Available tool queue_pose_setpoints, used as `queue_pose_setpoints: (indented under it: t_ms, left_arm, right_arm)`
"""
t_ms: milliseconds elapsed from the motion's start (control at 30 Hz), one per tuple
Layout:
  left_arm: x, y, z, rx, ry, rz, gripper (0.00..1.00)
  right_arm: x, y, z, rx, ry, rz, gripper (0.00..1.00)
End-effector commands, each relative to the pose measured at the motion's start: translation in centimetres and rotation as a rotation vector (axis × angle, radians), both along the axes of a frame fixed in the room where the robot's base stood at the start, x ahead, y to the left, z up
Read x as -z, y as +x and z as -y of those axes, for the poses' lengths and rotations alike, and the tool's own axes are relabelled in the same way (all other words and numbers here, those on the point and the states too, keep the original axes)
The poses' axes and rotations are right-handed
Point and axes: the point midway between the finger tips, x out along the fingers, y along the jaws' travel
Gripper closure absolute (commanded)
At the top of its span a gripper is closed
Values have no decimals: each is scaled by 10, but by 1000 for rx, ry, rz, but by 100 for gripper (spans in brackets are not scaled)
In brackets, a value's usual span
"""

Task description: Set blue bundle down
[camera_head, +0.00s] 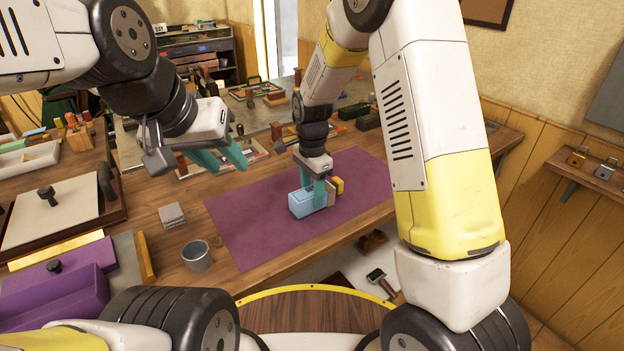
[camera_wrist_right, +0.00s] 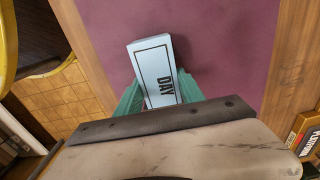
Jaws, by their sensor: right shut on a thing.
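The blue bundle (camera_head: 303,204) is a light blue block over the purple mat (camera_head: 240,232). In the right wrist view the bundle (camera_wrist_right: 153,62) shows a black outline and the word DAY. My right gripper (camera_head: 319,192) points down with its green fingers on either side of the bundle, shut on it. Whether the bundle touches the mat or hangs slightly above it, I cannot tell. My left gripper (camera_head: 221,157) is empty, its green fingers apart, above the table left of the mat.
A yellow object (camera_head: 338,184) shows just behind the bundle. A metal cup (camera_head: 197,256) and a small stack of grey tiles (camera_head: 172,215) stand left of the mat. Purple boxes (camera_head: 62,284) lie at the lower left. Most of the mat is clear.

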Motion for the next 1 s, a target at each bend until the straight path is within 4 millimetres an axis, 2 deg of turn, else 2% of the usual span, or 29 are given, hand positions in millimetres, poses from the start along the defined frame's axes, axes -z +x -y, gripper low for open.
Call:
queue_pose_setpoints:
  t_ms: [367, 400, 500, 833, 1000]
  left_arm:
    - [0, 0, 0, 0, 0, 0, 64]
    - [0, 0, 0, 0, 0, 0, 64]
    - [0, 0, 0, 0, 0, 0, 64]
    - [0, 0, 0, 0, 0, 0, 64]
    - [0, 0, 0, 0, 0, 0, 64]
  right_arm:
    - [7, 0, 0, 0, 1, 1, 100]
    - [8, 0, 0, 0, 1, 1, 53]
    - [7, 0, 0, 0, 1, 1, 33]
    - [6, 0, 0, 0, 0, 2, 33]
    - [-11, 1, -1, 0, 3, 6, 33]
